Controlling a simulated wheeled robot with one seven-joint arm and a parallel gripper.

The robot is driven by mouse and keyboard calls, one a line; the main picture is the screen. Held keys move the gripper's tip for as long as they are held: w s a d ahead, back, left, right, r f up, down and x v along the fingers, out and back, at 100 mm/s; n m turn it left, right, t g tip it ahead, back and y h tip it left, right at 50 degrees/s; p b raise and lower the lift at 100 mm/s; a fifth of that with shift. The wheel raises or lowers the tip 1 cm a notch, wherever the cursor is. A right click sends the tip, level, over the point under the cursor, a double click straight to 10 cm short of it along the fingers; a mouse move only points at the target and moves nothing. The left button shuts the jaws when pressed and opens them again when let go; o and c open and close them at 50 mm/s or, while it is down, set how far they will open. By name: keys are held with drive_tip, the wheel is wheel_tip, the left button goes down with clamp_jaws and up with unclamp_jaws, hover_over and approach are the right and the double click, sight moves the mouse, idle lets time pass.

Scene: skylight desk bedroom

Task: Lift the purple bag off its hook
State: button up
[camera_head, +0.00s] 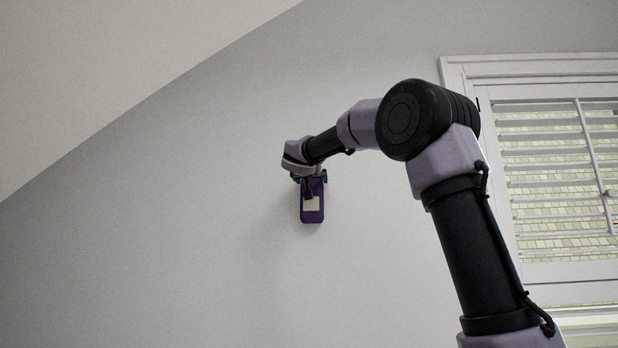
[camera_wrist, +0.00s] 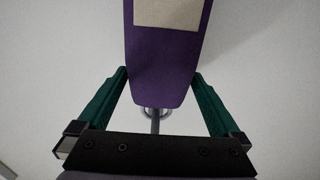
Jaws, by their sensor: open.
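The purple bag (camera_head: 312,213) hangs against the grey wall, with a pale beige patch on its front. In the wrist view the purple bag (camera_wrist: 162,62) fills the upper middle, its narrower end towards my gripper. A metal hook (camera_wrist: 154,113) with a round base shows just beyond that end; the contact between bag and hook is hidden. My gripper (camera_head: 309,178) is at the bag's top in the head view. In the wrist view my gripper (camera_wrist: 160,72) is open, with one green finger on each side of the bag. Narrow gaps appear between the fingers and the bag.
A white window with slatted shutters (camera_head: 555,170) is at the right. A sloped ceiling (camera_head: 110,70) cuts across the upper left. The grey wall (camera_head: 190,230) around the bag is bare.

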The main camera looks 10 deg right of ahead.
drive_tip(key=shift+x, duration=0.8)
drive_tip(key=c, duration=1.5)
drive_tip(key=shift+r, duration=0.65)
drive_tip(key=shift+s, duration=0.1)
drive_tip(key=shift+s+a+r, duration=0.15)
drive_tip(key=shift+s+r, duration=0.2)
drive_tip(key=shift+s, duration=0.15)
drive_tip(key=shift+s+a+r, duration=0.15)
drive_tip(key=shift+s+r, duration=0.25)
drive_tip(key=shift+s, duration=0.1)
drive_tip(key=shift+s, duration=0.1)
